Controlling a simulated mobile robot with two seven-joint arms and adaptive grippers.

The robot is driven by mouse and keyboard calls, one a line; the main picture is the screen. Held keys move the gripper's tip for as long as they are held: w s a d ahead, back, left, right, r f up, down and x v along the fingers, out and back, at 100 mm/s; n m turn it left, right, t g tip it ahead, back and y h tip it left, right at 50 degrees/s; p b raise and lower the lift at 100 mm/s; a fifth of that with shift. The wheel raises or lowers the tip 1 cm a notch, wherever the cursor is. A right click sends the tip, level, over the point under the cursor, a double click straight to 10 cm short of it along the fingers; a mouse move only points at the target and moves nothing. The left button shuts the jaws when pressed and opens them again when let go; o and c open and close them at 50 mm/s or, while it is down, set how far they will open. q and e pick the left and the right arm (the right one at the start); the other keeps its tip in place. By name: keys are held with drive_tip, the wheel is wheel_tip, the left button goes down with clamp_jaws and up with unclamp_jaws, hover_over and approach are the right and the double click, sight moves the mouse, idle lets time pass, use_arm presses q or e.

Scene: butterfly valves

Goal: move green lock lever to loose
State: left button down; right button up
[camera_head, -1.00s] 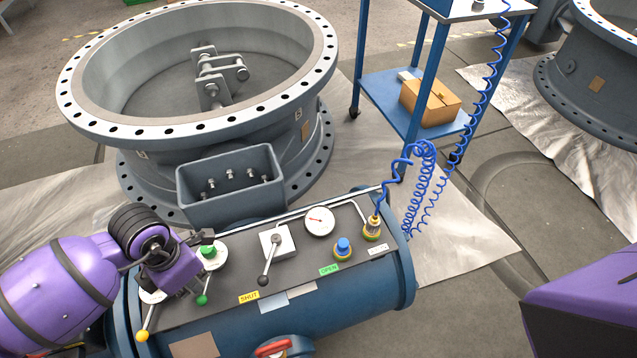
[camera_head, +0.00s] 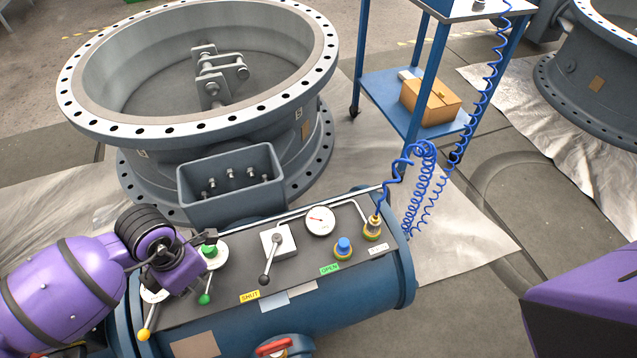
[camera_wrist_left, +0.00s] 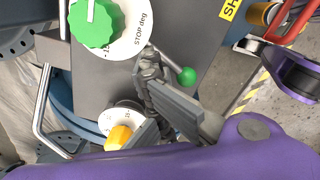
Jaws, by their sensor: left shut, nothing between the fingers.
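The green lock lever (camera_head: 204,299) is a short thin rod with a green ball on its end, beside the white dial with a green knob (camera_head: 210,251) on the panel's left part. In the left wrist view the lever's green ball (camera_wrist_left: 187,76) lies just right of my left gripper (camera_wrist_left: 152,72). The gripper is shut with nothing held, its fingertips close to the lever's rod; I cannot tell whether they touch it. In the head view the purple wrist hides most of the fingers. My right gripper is out of view.
The panel also carries a yellow-tipped lever (camera_head: 145,334), a black-ball lever (camera_head: 265,279), a round gauge (camera_head: 320,220) and a blue knob (camera_head: 343,245). A large valve body (camera_head: 220,150) stands behind. A blue coiled hose (camera_head: 423,165) rises at the panel's right.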

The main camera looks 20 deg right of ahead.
sight(216, 294)
use_arm(q)
drive_tip(key=shift+s+d+f, duration=0.2)
drive_tip(key=shift+s+f, duration=0.2)
drive_tip(key=shift+f, duration=0.1)
drive_tip(key=shift+s+d+f, duration=0.15)
drive_tip(key=shift+s+f, duration=0.2)
drive_tip(key=shift+f, duration=0.1)
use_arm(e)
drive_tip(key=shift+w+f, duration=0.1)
use_arm(q)
drive_tip(key=shift+s+d+g, duration=0.3)
drive_tip(key=shift+s+d, duration=0.05)
drive_tip(key=shift+d, duration=0.2)
drive_tip(key=shift+w+d+f+p, duration=0.1)
drive_tip(key=shift+w+d+p, duration=0.05)
drive_tip(key=shift+d+p, duration=0.3)
drive_tip(key=shift+d, duration=0.2)
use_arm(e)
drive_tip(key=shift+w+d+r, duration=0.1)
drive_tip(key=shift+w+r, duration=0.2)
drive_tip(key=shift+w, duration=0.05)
use_arm(q)
drive_tip(key=shift+a+r, duration=0.1)
drive_tip(key=shift+r, duration=0.15)
